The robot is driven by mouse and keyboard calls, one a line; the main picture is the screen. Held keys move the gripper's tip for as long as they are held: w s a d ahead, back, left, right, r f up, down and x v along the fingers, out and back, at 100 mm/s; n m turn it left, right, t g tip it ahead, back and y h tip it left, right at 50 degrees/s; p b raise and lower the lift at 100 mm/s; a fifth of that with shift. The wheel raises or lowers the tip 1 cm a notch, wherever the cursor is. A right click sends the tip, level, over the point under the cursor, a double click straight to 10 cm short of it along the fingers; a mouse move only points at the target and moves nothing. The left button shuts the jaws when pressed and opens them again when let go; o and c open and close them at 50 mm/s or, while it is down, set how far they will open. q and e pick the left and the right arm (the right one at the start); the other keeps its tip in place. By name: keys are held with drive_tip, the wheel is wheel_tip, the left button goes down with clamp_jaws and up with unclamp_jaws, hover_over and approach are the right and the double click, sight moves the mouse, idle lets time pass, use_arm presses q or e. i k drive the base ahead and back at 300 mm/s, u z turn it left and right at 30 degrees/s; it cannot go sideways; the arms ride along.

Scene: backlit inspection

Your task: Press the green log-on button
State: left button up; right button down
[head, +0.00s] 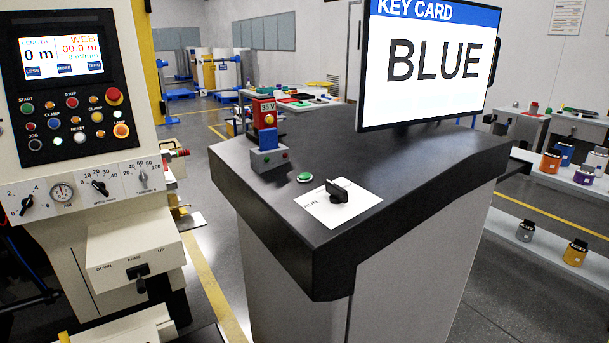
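A round green button (305,178) sits on the dark top of a console (236,165), left of a white plate (345,211) with a black rotary knob (337,192). No log-on label is readable at this button. Another green button (27,108) is under the word START on the machine panel at the left. A monitor (430,95) above the console reads "KEY CARD BLUE". Neither of my grippers is in view.
A small grey box with red and blue parts (268,157) stands at the console's back left, labelled 35 V. The cream machine (135,245) stands to the left, with floor between. Shelves with several colored canisters (551,163) are at the right.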

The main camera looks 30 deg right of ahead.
sight(304, 175)
drive_tip(key=u, duration=0.25)
drive_tip(key=i, duration=1.2)
drive_tip(key=z, duration=0.35)
